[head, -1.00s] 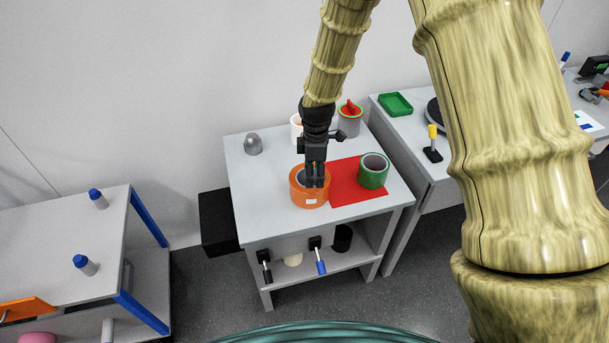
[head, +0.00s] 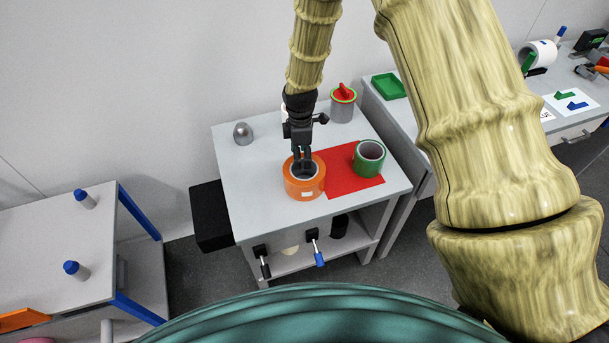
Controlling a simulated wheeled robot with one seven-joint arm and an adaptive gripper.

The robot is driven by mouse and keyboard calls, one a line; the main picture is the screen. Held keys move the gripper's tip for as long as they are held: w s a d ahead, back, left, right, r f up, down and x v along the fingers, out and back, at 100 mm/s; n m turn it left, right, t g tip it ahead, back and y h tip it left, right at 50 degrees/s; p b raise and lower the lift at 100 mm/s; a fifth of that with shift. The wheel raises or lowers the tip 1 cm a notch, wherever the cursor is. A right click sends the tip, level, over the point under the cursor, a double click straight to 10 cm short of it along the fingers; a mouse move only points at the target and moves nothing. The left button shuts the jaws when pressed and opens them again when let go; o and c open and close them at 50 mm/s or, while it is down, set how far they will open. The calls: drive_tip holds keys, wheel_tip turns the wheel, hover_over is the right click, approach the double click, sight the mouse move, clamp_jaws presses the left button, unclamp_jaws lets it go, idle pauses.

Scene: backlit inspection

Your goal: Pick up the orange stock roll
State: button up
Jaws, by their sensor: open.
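The orange stock roll (head: 305,186) stands on the light grey table (head: 250,205), at the left edge of a red sheet. It is a wide ring with a dark hole and a small white label on its front. My gripper (head: 302,168) points down over the roll, with its dark fingertips at the roll's hole and far rim. It is open and holds nothing. I cannot tell how far the fingers reach into the hole or whether they touch the roll.
A green roll (head: 369,158) stands on the red sheet (head: 350,185) to the right. A grey dome-shaped piece (head: 243,133) is at the back left. A grey cup (head: 342,104) with a red item is at the back right, and a white object is partly hidden behind my gripper. The table's front left is clear.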

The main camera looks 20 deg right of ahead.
sight(302, 164)
drive_tip(key=shift+d+f+p, duration=0.2)
drive_tip(key=shift+f+p, duration=0.5)
drive_tip(key=shift+f, duration=0.55)
drive_tip(key=shift+w+f+p, duration=0.1)
drive_tip(key=shift+f+p, duration=0.25)
drive_tip(key=shift+f, duration=1.05)
clamp_jaws()
